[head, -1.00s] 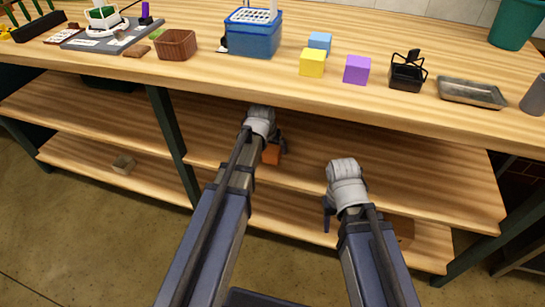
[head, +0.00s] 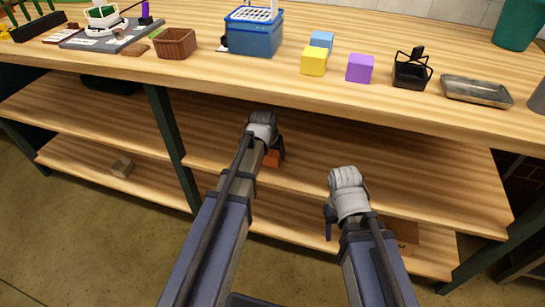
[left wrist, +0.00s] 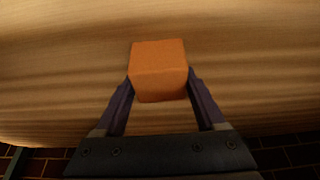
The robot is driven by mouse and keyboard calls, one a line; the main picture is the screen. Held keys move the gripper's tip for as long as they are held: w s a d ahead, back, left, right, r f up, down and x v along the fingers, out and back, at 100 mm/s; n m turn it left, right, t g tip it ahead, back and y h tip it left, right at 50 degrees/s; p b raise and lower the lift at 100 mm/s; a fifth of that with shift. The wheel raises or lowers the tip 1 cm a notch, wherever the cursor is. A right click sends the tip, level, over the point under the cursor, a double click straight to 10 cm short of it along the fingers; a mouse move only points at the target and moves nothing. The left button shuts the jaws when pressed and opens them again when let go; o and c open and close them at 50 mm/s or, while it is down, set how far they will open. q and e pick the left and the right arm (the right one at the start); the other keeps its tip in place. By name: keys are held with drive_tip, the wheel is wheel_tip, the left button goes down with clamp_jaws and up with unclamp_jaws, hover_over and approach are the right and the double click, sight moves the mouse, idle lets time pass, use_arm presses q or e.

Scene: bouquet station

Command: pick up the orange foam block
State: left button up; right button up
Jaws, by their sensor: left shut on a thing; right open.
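The orange foam block (left wrist: 159,72) is between the two fingers of my left gripper (left wrist: 159,88) in the left wrist view, with a finger against each side. In the head view the orange block (head: 272,158) is partly hidden behind my left gripper (head: 274,150), at the upper shelf under the tabletop. I cannot tell whether the block touches the shelf. My right gripper (head: 329,221) is open, lower and to the right, in front of the shelves; its fingers are mostly hidden by its wrist.
The tabletop edge (head: 300,99) overhangs the shelf. A yellow block (head: 313,61), a blue block (head: 321,41) and a purple block (head: 360,68) stand on the tabletop. A dark green post (head: 171,140) is left of my left arm.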

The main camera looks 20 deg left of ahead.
use_arm(q)
drive_tip(key=c, duration=0.3)
drive_tip(key=shift+r, duration=0.1)
use_arm(e)
drive_tip(key=shift+r, duration=0.1)
